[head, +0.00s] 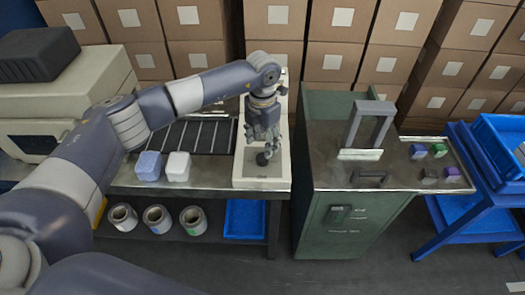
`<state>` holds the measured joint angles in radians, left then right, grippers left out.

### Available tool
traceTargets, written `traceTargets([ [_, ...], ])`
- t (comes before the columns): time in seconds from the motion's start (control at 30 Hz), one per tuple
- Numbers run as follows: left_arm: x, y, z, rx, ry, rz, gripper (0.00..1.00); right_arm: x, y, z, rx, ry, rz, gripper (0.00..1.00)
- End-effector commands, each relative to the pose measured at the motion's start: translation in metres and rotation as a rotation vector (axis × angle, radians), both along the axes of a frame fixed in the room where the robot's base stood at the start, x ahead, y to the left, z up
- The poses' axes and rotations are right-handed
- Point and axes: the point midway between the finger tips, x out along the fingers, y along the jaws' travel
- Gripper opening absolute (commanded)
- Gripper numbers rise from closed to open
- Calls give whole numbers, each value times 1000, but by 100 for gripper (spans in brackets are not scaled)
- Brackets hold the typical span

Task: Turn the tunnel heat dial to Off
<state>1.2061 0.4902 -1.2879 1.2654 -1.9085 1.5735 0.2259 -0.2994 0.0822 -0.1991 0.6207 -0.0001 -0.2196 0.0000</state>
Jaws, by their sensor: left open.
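A dark round knob (263,159), which looks like the dial, sits on the front part of a cream panel (263,183). Small lettering on the panel's front edge is too small to read, and so is the dial's setting. My left gripper (262,146) points down right above the knob, its fingers open and close to it. The fingers partly cover the knob, and I cannot tell whether they touch it. My right gripper is not in view.
A blue block (149,166) and a white block (178,167) stand left of the panel, by a slatted rack (190,137). A green cabinet (340,230) with a grey arch (368,122) stands to the right. Cartons (340,60) line the back.

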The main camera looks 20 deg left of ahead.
Motion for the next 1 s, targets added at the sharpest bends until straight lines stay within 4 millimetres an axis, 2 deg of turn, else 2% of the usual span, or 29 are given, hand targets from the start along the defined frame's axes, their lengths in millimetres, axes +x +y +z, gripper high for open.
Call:
traceTargets([
  [0.1,-1,0,-22,0,4,0,54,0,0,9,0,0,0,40],
  [0.3,-1,-1,-49,-2,2,-1,54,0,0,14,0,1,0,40],
  [0.47,0,0,-57,-2,-1,-1,54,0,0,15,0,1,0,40],
  [0.7,0,0,-58,-2,-1,-1,54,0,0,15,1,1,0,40],
  [0.77,0,0,-58,-2,-1,-1,42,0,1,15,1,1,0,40],
  [0.9,0,0,-58,-3,-1,-1,11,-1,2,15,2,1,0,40],
  [1.0,0,0,-58,-2,-1,-1,9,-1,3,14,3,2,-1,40],
])
